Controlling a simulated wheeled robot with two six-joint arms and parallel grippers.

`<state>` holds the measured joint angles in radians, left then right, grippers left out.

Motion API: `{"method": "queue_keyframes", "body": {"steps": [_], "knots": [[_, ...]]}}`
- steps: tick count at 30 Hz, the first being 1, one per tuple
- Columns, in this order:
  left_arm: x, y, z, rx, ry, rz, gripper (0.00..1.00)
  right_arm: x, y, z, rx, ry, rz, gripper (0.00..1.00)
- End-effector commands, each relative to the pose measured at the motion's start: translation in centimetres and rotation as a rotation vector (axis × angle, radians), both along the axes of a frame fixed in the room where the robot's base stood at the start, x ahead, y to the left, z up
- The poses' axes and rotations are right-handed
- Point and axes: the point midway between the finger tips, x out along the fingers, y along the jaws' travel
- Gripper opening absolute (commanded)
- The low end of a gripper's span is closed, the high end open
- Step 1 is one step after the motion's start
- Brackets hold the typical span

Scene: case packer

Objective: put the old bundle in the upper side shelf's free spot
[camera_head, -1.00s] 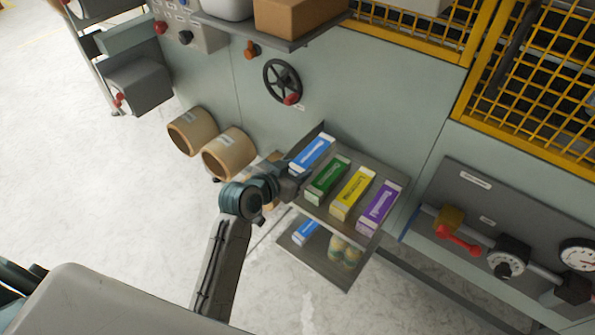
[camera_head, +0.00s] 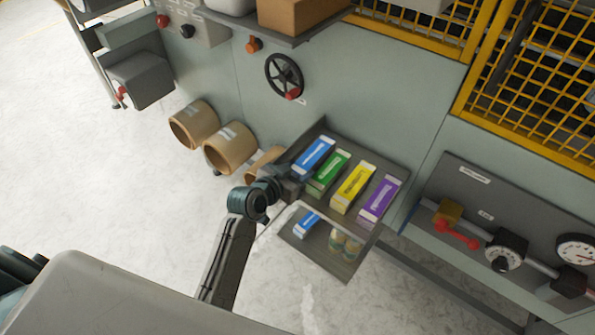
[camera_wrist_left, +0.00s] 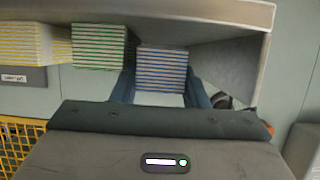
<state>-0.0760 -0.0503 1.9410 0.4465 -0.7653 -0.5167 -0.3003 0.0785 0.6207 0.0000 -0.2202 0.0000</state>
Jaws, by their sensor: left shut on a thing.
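The upper side shelf (camera_head: 382,233) is a grey tray holding a row of bundles. My left gripper (camera_head: 290,181) is at the shelf's left end, shut on a blue-and-white bundle (camera_head: 314,157). In the left wrist view this bundle (camera_wrist_left: 161,68) shows as a striped stack between the two bluish fingers (camera_wrist_left: 160,92). It is in the leftmost place of the row, beside the green bundle (camera_head: 329,172). I cannot tell whether it rests on the shelf floor. My right gripper is not in view.
A yellow bundle (camera_head: 353,188) and a purple bundle (camera_head: 379,203) fill the row to the right. A lower shelf (camera_head: 318,260) holds a blue pack (camera_head: 306,223) and jars (camera_head: 345,242). Cardboard rolls (camera_head: 229,148) are to the left. The shelf's side wall (camera_wrist_left: 240,65) is close to the gripper.

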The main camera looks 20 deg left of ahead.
Motion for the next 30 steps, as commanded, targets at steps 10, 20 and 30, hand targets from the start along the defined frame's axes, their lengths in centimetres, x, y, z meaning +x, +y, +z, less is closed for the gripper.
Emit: {"method": "queue_keyframes", "body": {"steps": [10, 20, 30], "knots": [[-0.4, 0.0, -1.4, 0.007, 0.025, -0.005, 0.62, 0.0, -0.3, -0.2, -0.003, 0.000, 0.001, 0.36], [-0.4, 0.0, -0.4, 0.010, 0.025, -0.006, 0.62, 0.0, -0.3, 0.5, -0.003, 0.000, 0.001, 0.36], [-5.7, 2.0, 2.3, 0.009, 0.015, -0.005, 0.62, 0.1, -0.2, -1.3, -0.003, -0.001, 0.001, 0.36]]}}
